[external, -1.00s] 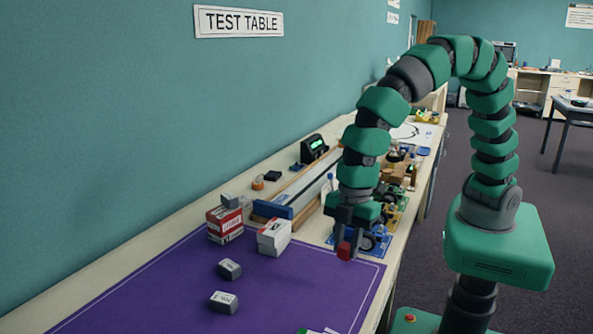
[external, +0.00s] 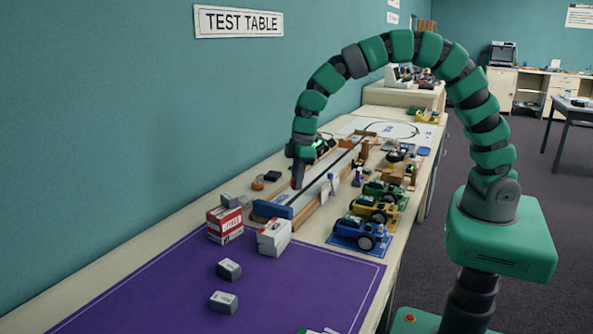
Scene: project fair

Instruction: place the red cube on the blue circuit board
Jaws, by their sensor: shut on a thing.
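My gripper (external: 297,184) points down over the far side of the table, beside the long wooden-sided track. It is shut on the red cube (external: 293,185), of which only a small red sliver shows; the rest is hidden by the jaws. I cannot tell whether the cube touches anything below. No blue circuit board can be made out for certain. A flat blue piece (external: 424,151) lies near the right table edge farther back, too small to identify. A blue plate (external: 342,243) lies under a blue wheeled car.
The track (external: 325,185) with its blue end block (external: 272,210) runs along the table. Several wheeled cars stand to its right. A red-and-white box (external: 225,224), a white box (external: 273,238) and small grey boxes stand at the purple mat (external: 170,290). A dark device stands behind my gripper.

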